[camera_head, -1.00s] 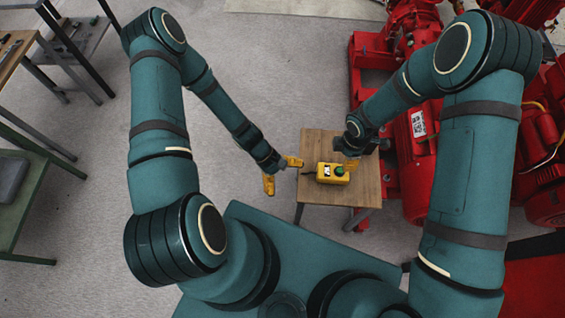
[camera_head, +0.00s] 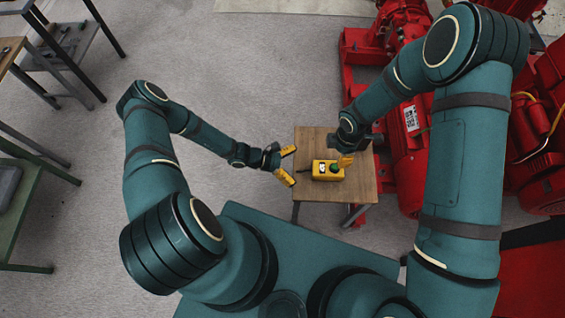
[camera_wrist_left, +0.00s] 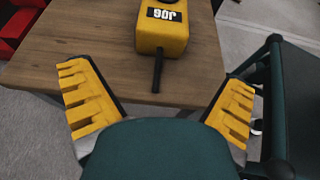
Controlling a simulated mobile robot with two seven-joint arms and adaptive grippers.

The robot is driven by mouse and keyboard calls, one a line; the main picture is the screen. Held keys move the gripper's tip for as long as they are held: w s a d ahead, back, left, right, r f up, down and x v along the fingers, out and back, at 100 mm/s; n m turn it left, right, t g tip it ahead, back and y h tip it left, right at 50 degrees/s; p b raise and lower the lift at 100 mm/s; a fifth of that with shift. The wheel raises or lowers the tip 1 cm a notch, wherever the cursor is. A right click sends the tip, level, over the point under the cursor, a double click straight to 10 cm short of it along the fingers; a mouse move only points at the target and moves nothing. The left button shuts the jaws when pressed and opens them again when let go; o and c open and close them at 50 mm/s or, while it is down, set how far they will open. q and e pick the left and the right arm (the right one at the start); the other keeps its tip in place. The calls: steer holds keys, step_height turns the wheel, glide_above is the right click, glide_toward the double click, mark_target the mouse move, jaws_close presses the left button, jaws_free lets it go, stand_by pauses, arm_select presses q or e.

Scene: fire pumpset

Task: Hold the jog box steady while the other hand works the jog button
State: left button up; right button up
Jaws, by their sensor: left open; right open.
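In the left wrist view the box (camera_wrist_left: 176,40) shows a black JOG label and a dark cable or stem pointing toward me. My left gripper (camera_head: 291,166) is open and empty at the table's left edge, its yellow fingers apart and facing the box without touching it. My right gripper (camera_head: 345,160) is by the box's right rear, above or beside the button; its fingers are partly hidden and I cannot tell if they touch.
Red pump machinery (camera_head: 410,150) stands close to the right of the table. A green bench (camera_head: 22,200) and a dark-framed rack (camera_head: 70,45) are at the left. The floor left of the small table is clear.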

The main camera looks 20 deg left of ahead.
mark_target(312, 170)
arm_select(q)
steer(key=x, duration=0.7)
steer(key=shift+w+d+f, duration=0.1)
steer(key=shift+d, duration=0.1)
steer(key=c, duration=1.3)
steer(key=shift+c, duration=0.2)
arm_select(e)
steer(key=shift+c, duration=0.3)
jaws_close()
